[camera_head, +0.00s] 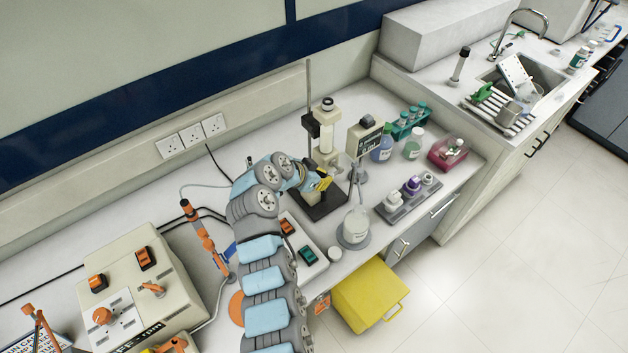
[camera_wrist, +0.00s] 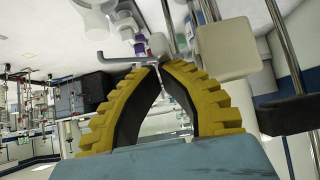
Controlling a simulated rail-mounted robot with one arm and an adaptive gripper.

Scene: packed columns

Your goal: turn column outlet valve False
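My gripper (camera_wrist: 161,68) has yellow ribbed fingers with dark inner faces. In the head view my gripper (camera_head: 325,184) is small, low beside the column stand (camera_head: 319,204) with its dark base. A pale upright column piece (camera_head: 326,137) is held on this stand, with its lower end partly hidden by my arm. In the wrist view a small grey-white fitting (camera_wrist: 157,44), perhaps the outlet valve, is just beyond or at the fingertips, with a grey bar (camera_wrist: 108,63) reaching left. The tips are close together; whether they grip it is unclear.
A small display unit (camera_head: 365,138) on a stand is right of the column. A beaker (camera_head: 356,226) is in front on a round plate. A switch box (camera_head: 143,290) is left.

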